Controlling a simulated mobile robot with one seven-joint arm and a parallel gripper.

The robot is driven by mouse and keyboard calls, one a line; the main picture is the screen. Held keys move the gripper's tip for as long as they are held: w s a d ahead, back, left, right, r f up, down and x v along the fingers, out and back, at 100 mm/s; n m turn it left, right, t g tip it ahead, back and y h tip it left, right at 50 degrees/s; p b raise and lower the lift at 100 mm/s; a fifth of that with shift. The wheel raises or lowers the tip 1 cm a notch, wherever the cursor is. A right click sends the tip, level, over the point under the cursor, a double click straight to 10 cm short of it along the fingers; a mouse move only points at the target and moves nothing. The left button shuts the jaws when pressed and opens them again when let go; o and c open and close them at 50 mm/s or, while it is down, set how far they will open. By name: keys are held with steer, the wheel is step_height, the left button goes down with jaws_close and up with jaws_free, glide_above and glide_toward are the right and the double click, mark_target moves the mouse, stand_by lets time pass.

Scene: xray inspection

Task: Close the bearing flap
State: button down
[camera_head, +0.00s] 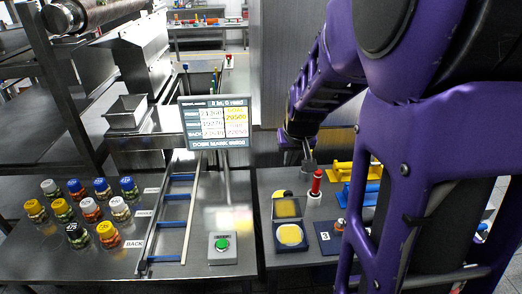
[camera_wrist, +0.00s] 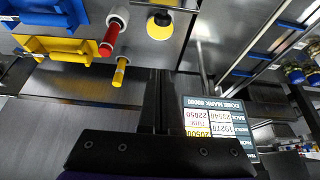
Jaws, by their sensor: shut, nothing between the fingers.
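I cannot make out for certain which part is the bearing flap. My gripper (camera_head: 309,160) hangs over the back of the right-hand bench in the head view, above and behind a red-handled upright piece (camera_head: 316,182). In the wrist view my gripper (camera_wrist: 157,98) shows its two dark fingers together, with nothing between them. A small hinged case (camera_head: 290,237) with a yellow pad stands open on the bench, its lid (camera_head: 286,208) raised behind it. The red piece also shows in the wrist view (camera_wrist: 108,42), apart from the fingers.
Yellow (camera_head: 342,174) and blue (camera_head: 364,194) handled fixtures stand right of the red piece. A screen (camera_head: 215,122) stands left of my gripper. The left bench holds several lidded jars (camera_head: 90,209), a blue-runged rack (camera_head: 175,212) and a green button box (camera_head: 222,246). My arm hides the far right.

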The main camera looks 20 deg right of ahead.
mark_target(288, 204)
step_height(288, 204, down, 9)
steer(key=b, duration=0.1)
steer(key=shift+f+b, duration=0.15)
steer(key=shift+b, duration=0.2)
steer(key=shift+w, duration=0.1)
stand_by(0.5)
steer(key=shift+s+t, duration=0.25)
steer(key=shift+t, duration=0.05)
